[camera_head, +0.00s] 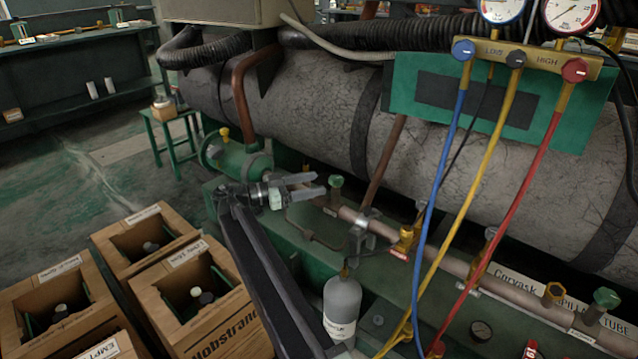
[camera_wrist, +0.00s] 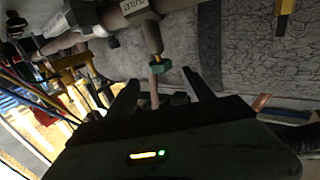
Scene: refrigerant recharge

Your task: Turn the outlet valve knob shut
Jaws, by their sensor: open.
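The outlet valve knob is a small green knob (camera_head: 335,182) on a short stem above the copper-coloured pipe in the head view. In the wrist view the green knob (camera_wrist: 160,70) is near the centre, under a pipe fitting with a white label (camera_wrist: 147,7) that seems to read OUTLET. My gripper (camera_head: 318,185) is open, just left of the knob in the head view. In the wrist view the fingers of my gripper (camera_wrist: 160,77) stand either side of the knob, with visible gaps. I cannot tell whether they reach fully around it. Nothing is held.
A grey bottle (camera_head: 342,305) stands below the pipe. Blue, yellow and red hoses (camera_head: 480,190) hang from the gauge manifold (camera_head: 530,55) to the right. A second green knob (camera_head: 606,297) is far right. Wooden crates (camera_head: 190,285) stand lower left; a large grey tank (camera_head: 320,105) lies behind.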

